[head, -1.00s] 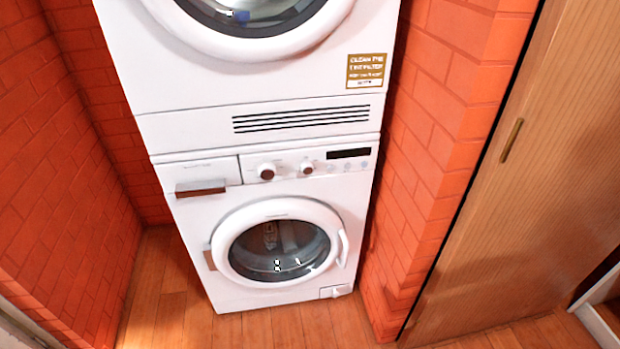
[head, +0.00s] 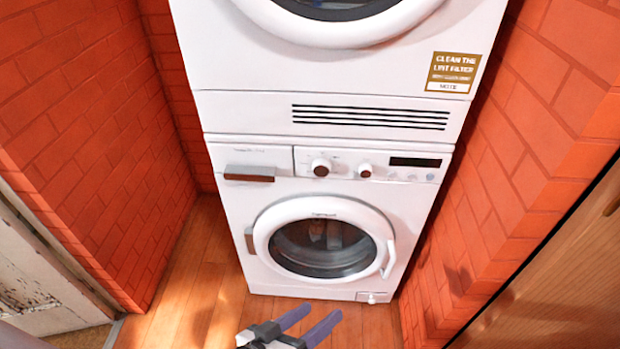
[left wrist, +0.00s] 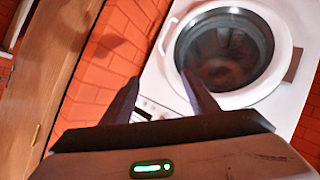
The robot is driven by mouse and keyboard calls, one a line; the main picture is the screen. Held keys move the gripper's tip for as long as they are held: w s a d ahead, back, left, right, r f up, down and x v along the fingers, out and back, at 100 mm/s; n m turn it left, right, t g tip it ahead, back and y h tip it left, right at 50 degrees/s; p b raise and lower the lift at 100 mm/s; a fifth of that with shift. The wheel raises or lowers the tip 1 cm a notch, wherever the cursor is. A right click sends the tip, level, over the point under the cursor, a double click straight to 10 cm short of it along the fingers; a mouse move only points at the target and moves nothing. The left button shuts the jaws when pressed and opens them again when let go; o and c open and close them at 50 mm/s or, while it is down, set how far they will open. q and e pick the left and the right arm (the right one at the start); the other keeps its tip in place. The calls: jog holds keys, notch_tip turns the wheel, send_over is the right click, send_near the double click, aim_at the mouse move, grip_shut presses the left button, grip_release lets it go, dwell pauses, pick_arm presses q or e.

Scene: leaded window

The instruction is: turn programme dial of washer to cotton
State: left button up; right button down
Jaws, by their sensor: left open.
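The white washer (head: 232,225) stands under a second white machine. Its control panel carries a larger knob (head: 321,168) with a brown face and a smaller knob (head: 366,171) to its right. I cannot read any programme marks, so the dial setting is unclear. My left gripper (head: 320,316) is open and empty, low in front of the washer door and well below the knobs in the head view. My right gripper is out of view.
The washer's round door (head: 325,245) is closed, with its handle at right. A drawer with a brown grip (head: 249,177) sits left of the knobs. Orange brick walls (head: 90,130) flank the machines closely. A wooden door (head: 560,270) is at right. Wooden floor (head: 200,300) lies in front.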

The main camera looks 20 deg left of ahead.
aim_at(321, 171)
pick_arm(q)
jog(key=w+a+r+n+t+y+b, duration=0.1)
jog(key=w+r+n+t+y, duration=0.1)
jog(key=w+r+n+t, duration=0.75)
jog(key=w+a+n+g+y, duration=0.1)
jog(key=w+a+n+y, duration=0.1)
jog(key=w+n, duration=0.3)
jog(key=w+a+r+n+g+y+b, duration=0.1)
jog(key=w+a+n+y, duration=0.1)
jog(key=w+n, duration=0.3)
jog(key=w+a+n+g+y+b, duration=0.1)
jog(key=w+a+n+y, duration=0.1)
jog(key=w+n, duration=0.3)
jog(key=shift+w+a+r+g, duration=0.25)
jog(key=shift+w+a+r, duration=0.1)
jog(key=shift+w+a, duration=0.3)
jog(key=shift+w, duration=0.6)
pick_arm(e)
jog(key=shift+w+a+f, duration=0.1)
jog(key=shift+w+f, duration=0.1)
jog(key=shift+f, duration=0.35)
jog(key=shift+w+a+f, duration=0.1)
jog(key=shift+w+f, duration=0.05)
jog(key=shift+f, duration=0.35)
